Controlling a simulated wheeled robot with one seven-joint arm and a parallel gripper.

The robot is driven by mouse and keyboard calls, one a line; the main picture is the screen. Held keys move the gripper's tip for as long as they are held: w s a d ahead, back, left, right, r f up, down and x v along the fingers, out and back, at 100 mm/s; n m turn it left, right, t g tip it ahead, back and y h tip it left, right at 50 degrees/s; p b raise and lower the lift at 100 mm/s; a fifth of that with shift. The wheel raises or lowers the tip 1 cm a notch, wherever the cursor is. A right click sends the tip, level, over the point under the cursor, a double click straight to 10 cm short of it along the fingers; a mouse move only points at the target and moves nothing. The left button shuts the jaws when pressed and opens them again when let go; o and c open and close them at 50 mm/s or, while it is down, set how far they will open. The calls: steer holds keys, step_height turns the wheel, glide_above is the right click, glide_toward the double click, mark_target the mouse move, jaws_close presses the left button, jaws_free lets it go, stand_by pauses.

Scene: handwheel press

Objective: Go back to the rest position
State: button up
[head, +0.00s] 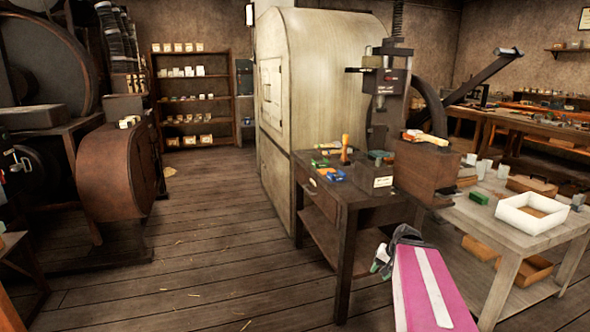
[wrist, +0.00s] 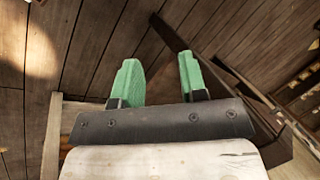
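My gripper (wrist: 160,82) shows in the wrist view with two green fingers apart and nothing between them. Plank floor and a dark beam lie beyond the fingers. In the head view my gripper (head: 380,262) hangs at the end of my pink arm, low in front of the tables. The handwheel press (head: 388,80) stands behind it, with a dark screw on top and a long lever arm reaching up to the right. A pale item with a yellow part (head: 428,138) lies on the press's brown block.
A small dark table (head: 345,195) with coloured pieces and a wooden-handled tool stands left of my arm. A light wooden table (head: 495,235) at right holds a white tray (head: 533,212) and several small blocks. Shelves (head: 193,97) stand at the back.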

steer(key=s+a+f+n+g+h, duration=0.1)
steer(key=s+a+f+n+h, duration=0.1)
steer(key=a, duration=0.3)
steer(key=s+a+f+n+g+h, duration=0.1)
steer(key=a+f+n, duration=0.1)
steer(key=a, duration=0.4)
steer(key=shift+s+a+f+n+h, duration=0.2)
steer(key=shift+s+f+n+h, duration=0.2)
steer(key=shift+f, duration=0.2)
stand_by(1.1)
